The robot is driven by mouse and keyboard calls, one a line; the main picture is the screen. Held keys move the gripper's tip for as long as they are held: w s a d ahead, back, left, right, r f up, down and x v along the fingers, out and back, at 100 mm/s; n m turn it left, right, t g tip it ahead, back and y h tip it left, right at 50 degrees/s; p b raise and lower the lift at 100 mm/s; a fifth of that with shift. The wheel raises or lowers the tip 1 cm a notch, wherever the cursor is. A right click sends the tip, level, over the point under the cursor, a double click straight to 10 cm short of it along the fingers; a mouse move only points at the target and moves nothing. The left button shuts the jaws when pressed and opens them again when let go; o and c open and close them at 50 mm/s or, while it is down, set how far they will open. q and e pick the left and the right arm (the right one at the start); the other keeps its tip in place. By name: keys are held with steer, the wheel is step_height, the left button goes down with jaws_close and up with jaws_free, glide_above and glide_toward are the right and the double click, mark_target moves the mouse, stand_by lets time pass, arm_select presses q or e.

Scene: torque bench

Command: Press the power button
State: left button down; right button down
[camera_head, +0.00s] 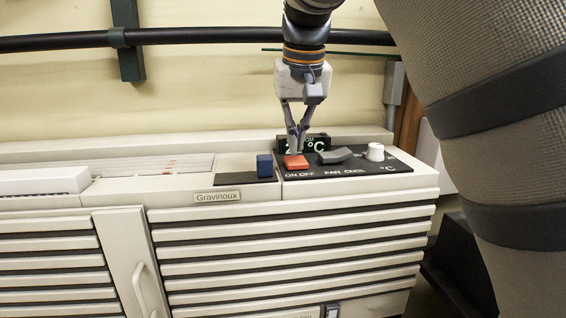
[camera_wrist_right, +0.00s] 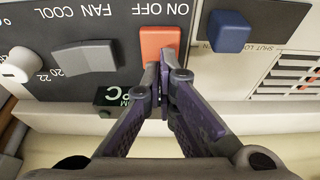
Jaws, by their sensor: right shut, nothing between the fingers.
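The power button is a red-orange rocker (camera_head: 296,162) labelled "ON OFF" on the black control panel (camera_head: 392,167) of a cream Gravinoux unit. It also shows in the right wrist view (camera_wrist_right: 160,40). My right gripper (camera_head: 296,150) points down with its fingers shut and empty. Its tips are at the button's rear edge in the head view. In the right wrist view the gripper (camera_wrist_right: 162,68) overlaps the button's edge; I cannot tell whether it touches. My left gripper is not in view.
A grey fan rocker (camera_head: 335,155) and a white temperature knob (camera_head: 375,152) sit right of the button. A small display (camera_head: 316,143) stands behind, partly hidden by my fingers. A blue block (camera_head: 265,166) is to the left. A black pipe (camera_head: 200,36) runs along the wall.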

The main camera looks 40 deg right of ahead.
mark_target(296, 160)
steer(key=shift+f, duration=0.85)
stand_by(0.4)
steer(key=shift+r, duration=3.5)
